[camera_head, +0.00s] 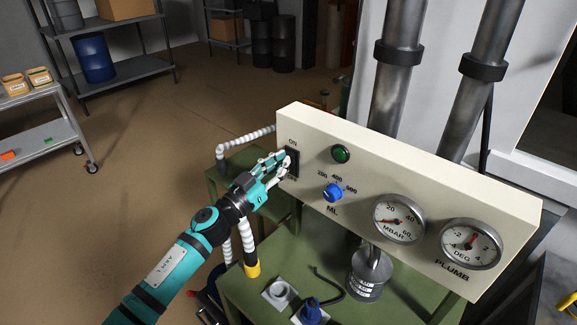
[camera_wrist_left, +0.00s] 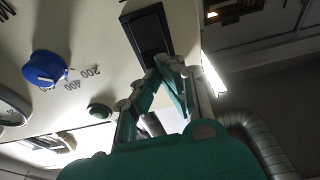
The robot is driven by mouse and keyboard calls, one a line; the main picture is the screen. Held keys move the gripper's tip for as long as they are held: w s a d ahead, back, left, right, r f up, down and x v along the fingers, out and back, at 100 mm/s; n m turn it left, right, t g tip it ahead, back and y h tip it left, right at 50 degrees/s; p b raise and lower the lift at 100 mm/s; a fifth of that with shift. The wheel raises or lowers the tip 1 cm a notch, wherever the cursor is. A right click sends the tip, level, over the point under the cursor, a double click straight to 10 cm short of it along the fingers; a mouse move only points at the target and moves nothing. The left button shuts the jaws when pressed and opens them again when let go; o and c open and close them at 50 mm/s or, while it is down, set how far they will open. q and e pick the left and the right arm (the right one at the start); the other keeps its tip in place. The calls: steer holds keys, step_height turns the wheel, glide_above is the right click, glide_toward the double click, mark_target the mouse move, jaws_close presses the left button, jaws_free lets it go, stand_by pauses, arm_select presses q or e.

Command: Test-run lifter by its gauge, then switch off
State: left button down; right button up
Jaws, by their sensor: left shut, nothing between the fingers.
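The cream control panel (camera_head: 420,185) carries a black ON switch (camera_head: 292,163) at its left end. My left gripper (camera_head: 285,161) is shut and empty, its fingertips at the switch and partly covering it. In the left wrist view the shut fingertips (camera_wrist_left: 163,66) lie just below the black switch (camera_wrist_left: 147,32); contact is unclear. Right of the switch are a green lamp (camera_head: 341,154) and a blue ML knob (camera_head: 333,192). The MBAR gauge (camera_head: 399,219) needle points left, low on its scale. The PLUMB gauge (camera_head: 471,243) needle points upward. My right gripper is out of view.
A green bench (camera_head: 245,291) under the panel holds a metal cylinder (camera_head: 367,274) and a blue fitting (camera_head: 311,311). A ribbed white hose (camera_head: 245,139) runs left of the panel. A cart (camera_head: 38,136) stands far left; the floor between is open.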

arm_select(q)
steer(key=shift+w+d, duration=0.3)
stand_by(0.5)
steer(key=p+v, duration=0.2)
steer(key=v, duration=1.3)
steer(key=shift+s+a+r, duration=0.15)
steer(key=shift+s+a, duration=0.15)
